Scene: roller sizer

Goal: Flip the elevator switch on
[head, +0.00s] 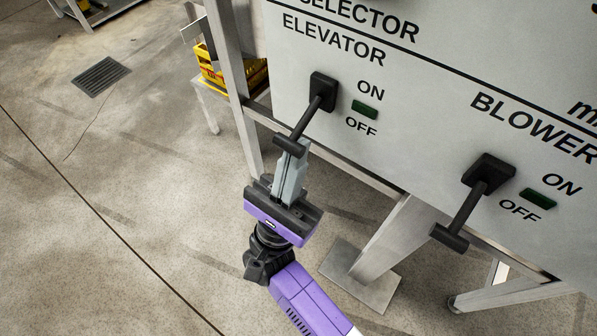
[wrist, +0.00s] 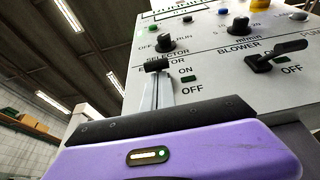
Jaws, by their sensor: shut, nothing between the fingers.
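The elevator switch (head: 321,95) is a black lever with a T-shaped handle on the grey panel (head: 420,90). Its lever points down and outward, toward the OFF side, and the green lamp (head: 364,110) beside it looks dark. My gripper (head: 298,148) is shut and empty, with its grey fingertips right under the switch's T handle. In the wrist view the T handle (wrist: 157,66) sits just past the fingertips (wrist: 159,76). I cannot tell whether they touch. The lever's base is mostly hidden behind the handle in the wrist view.
The blower switch (head: 483,180), a similar lever also pointing down, is to the right on the panel. Metal legs (head: 394,245) stand below the panel. A yellow crate (head: 218,73) rests on a stand behind. The concrete floor at left is clear around a drain grate (head: 101,76).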

